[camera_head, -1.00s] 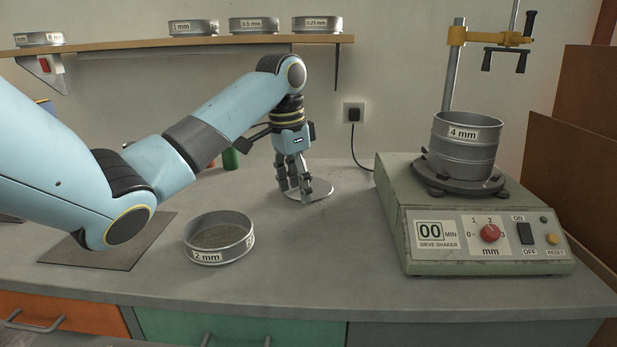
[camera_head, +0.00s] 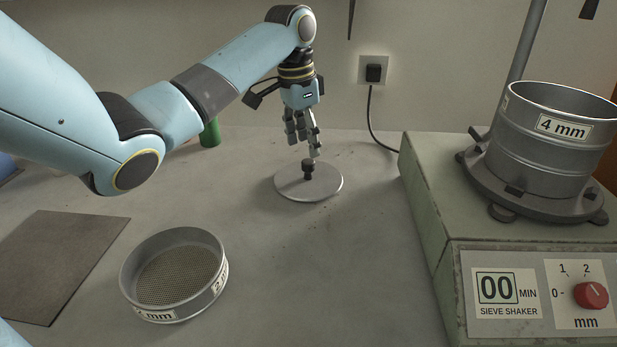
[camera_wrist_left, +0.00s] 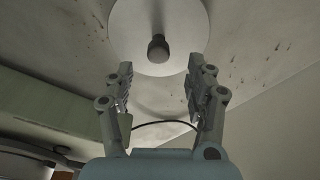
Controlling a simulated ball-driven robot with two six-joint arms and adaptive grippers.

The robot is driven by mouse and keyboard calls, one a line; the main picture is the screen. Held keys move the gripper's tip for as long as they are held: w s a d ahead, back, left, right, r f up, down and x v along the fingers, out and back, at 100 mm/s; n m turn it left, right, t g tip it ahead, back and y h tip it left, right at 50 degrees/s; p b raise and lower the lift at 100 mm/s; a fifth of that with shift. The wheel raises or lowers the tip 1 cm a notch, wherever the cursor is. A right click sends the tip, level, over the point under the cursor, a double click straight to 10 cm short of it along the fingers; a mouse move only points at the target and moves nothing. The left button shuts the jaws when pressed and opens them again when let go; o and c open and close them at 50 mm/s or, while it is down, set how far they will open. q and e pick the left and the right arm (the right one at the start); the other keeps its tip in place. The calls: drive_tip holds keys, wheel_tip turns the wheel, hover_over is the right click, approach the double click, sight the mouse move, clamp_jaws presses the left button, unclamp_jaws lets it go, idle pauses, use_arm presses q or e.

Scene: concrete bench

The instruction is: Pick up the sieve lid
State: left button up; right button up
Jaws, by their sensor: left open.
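The sieve lid (camera_head: 296,186) is a flat pale grey disc with a dark knob (camera_head: 308,168) at its middle, lying on the bench. My left gripper (camera_head: 314,148) is just above the knob, pointing down. In the left wrist view my left gripper (camera_wrist_left: 160,82) has its two fingers spread apart with nothing between them. There the lid (camera_wrist_left: 187,25) and its knob (camera_wrist_left: 158,48) show beyond the fingertips, apart from them. My right gripper is out of view.
A 2 mm sieve (camera_head: 221,284) stands at the front left, near a dark mat (camera_head: 60,255). The sieve shaker (camera_head: 430,200) with a 4 mm sieve (camera_head: 550,150) stands at the right. A green bottle (camera_head: 210,133) is behind my arm. The bench between sieve and shaker is clear.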

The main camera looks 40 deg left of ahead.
sight(308, 161)
use_arm(q)
drive_tip(key=shift+w+f, duration=0.15)
drive_tip(key=shift+f, duration=0.8)
drive_tip(key=f, duration=0.5)
drive_tip(key=shift+w+d+b, duration=0.1)
drive_tip(key=shift+d+b, duration=0.1)
drive_tip(key=shift+b, duration=0.2)
clamp_jaws()
